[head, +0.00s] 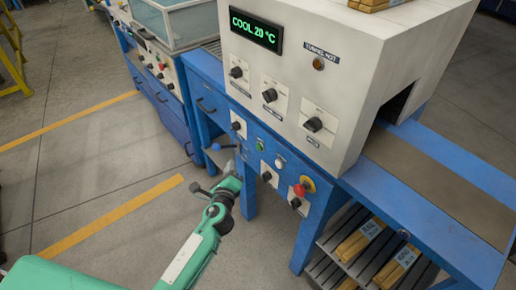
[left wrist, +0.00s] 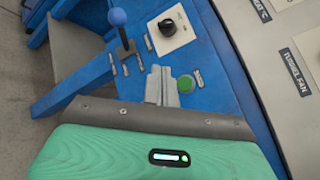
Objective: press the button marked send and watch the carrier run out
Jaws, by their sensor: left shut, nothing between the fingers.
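A round green button (head: 259,146) sits on the blue front panel below the white tunnel housing. In the left wrist view the green button (left wrist: 186,84) has a small label beside it, too small to read, so I cannot tell which control is marked send. My left gripper (head: 231,168) is shut and empty, left of and below the green button in the head view. In the left wrist view its fingers (left wrist: 159,80) are just left of the button; I cannot tell whether they touch the panel. No carrier is identifiable. My right gripper is not in view.
A lever with a blue ball (left wrist: 118,17) stands near the fingers. A red button on a yellow base (head: 304,186), a white button (head: 280,162) and black knobs share the panel. The display (head: 256,30) reads COOL 20 °C. Wrapped packs (head: 361,238) lie on a lower rack.

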